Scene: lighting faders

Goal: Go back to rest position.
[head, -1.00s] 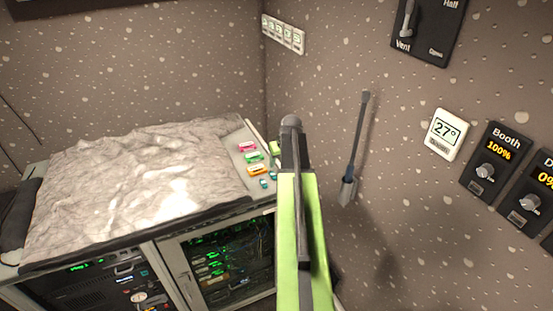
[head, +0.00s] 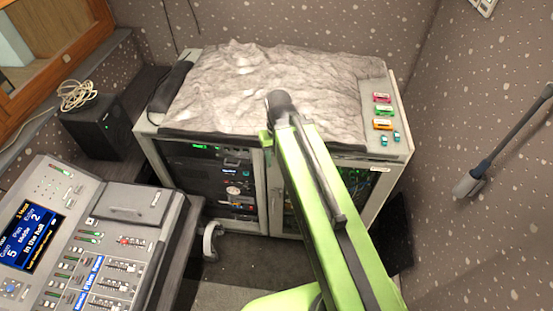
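My green arm rises from the bottom of the head view, with a dark rounded part at its upper end. This end lies in front of the crumpled grey cover on the rack cabinet in the picture. No gripper fingers show, so my gripper's opening and anything in it cannot be seen. The task names no other object.
The rack cabinet (head: 268,205) bears a crumpled grey cover (head: 240,85) and several small coloured items. A mixing console (head: 120,235) stands at lower left, beside a black box (head: 100,125) with a coiled cable. A gooseneck microphone (head: 470,185) is at right. Some floor shows below the cabinet.

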